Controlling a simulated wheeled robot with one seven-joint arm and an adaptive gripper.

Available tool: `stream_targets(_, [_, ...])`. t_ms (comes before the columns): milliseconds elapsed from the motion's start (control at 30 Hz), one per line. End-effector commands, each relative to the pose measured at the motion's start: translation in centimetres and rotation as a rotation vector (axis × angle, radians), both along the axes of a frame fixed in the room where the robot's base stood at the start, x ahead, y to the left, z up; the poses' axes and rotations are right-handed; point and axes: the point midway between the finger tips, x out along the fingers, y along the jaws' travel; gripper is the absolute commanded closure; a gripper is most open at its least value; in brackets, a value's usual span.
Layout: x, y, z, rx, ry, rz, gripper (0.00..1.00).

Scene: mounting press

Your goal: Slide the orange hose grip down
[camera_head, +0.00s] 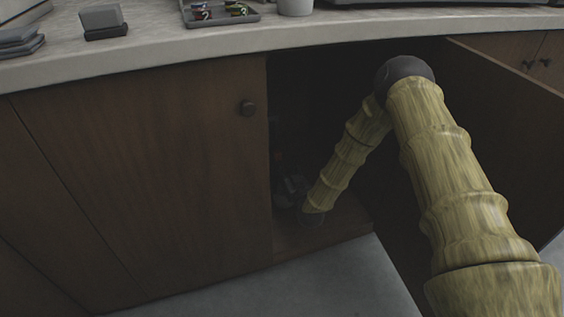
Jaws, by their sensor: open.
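My arm reaches through the open right door into the dark cabinet (348,228) under the counter. My gripper (287,186) is low inside, just behind the right edge of the closed left door. It is open, but its fingers are dark and hard to make out. A faint reddish-orange spot, perhaps the orange hose grip (279,157), shows just above the gripper. The hose itself is lost in the dark. I cannot tell whether the fingers are around the grip, touching it or apart from it.
The open door (505,110) stands at the right. The counter (340,24) above holds a tray (222,21) with small coloured items and a light cup (296,6).

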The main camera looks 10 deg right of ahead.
Motion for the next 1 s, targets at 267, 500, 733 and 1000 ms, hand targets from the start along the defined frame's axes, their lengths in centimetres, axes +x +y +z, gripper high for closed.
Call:
stream_targets(267, [-3.0, -0.3, 0.0, 0.001, 0.001, 0.0, 0.57])
stream_targets(500, [-3.3, -0.4, 0.0, 0.0, -0.001, 0.0, 0.57])
stream_targets(733, [-3.3, -0.4, 0.0, 0.0, 0.0, 0.0, 0.57])
stream_targets(1000, [-3.3, -0.2, 0.0, 0.0, 0.0, 0.003, 0.57])
